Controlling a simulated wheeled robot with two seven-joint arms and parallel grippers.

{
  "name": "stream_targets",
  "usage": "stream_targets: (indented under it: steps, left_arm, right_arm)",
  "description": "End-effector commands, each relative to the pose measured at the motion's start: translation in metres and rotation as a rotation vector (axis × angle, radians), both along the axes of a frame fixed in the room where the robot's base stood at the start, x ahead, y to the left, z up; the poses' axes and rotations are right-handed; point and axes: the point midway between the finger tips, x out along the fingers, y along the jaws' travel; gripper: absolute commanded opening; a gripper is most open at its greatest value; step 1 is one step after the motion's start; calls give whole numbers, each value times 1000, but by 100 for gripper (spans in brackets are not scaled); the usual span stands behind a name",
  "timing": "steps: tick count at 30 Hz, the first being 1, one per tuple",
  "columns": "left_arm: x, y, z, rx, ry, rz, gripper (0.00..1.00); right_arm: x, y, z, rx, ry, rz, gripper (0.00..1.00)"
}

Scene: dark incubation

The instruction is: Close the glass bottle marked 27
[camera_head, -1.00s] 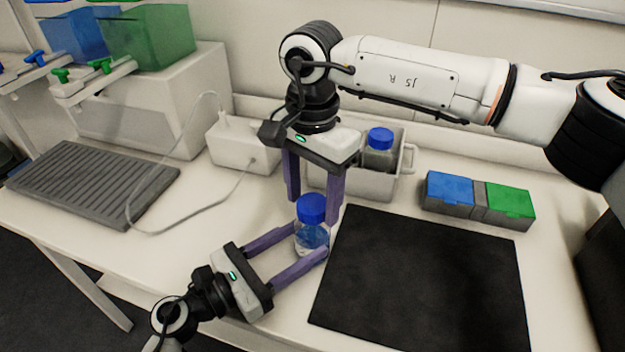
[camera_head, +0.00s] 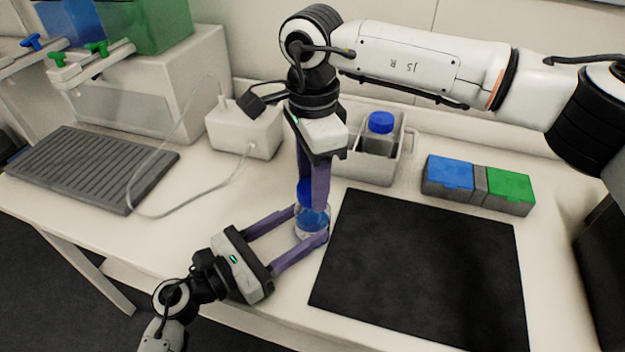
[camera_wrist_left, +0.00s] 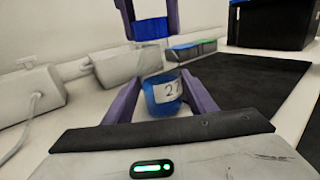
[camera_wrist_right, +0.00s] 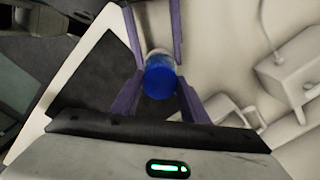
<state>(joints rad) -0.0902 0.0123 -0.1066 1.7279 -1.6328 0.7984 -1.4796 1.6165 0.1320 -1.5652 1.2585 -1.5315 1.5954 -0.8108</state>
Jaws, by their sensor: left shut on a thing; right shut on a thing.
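The glass bottle marked 27 (camera_head: 312,222) stands upright on the table, with blue liquid inside; its label (camera_wrist_left: 168,91) faces the left wrist camera. My left gripper (camera_head: 310,222) is shut around the bottle's body from the front left. A blue cap (camera_wrist_left: 152,30) is above the bottle's body, between the fingers of my right gripper (camera_wrist_left: 152,22), which points down from above and is shut on it. The cap also shows from above in the right wrist view (camera_wrist_right: 160,80). In the head view the right fingers cover most of it. I cannot tell how tightly it is seated.
A black mat (camera_head: 420,265) lies right of the bottle. Behind stands a white bin (camera_head: 365,165) holding another blue-capped bottle (camera_head: 380,130). Blue and green boxes (camera_head: 478,185) are at the back right. A white device (camera_head: 245,130) with a cable and a ribbed grey plate (camera_head: 90,165) are left.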

Motion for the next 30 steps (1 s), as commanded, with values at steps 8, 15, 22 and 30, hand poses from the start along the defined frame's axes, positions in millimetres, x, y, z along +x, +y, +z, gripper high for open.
stream_targets:
  steps: [8, 15, 22, 30]
  left_arm:
    - [0, 1, -1, 0, 1, 2, 0]
    - [0, 1, -1, 0, 1, 2, 0]
    - [0, 1, -1, 0, 1, 2, 0]
    - [0, 1, -1, 1, 1, 2, 0]
  right_arm:
    - [0, 0, 0, -1, 0, -633, 14]
    - [0, 0, -1, 0, 0, -1179, 14]
    - [0, 0, -1, 1, 0, -1622, 14]
    - [0, 0, -1, 0, 1, -1632, 57]
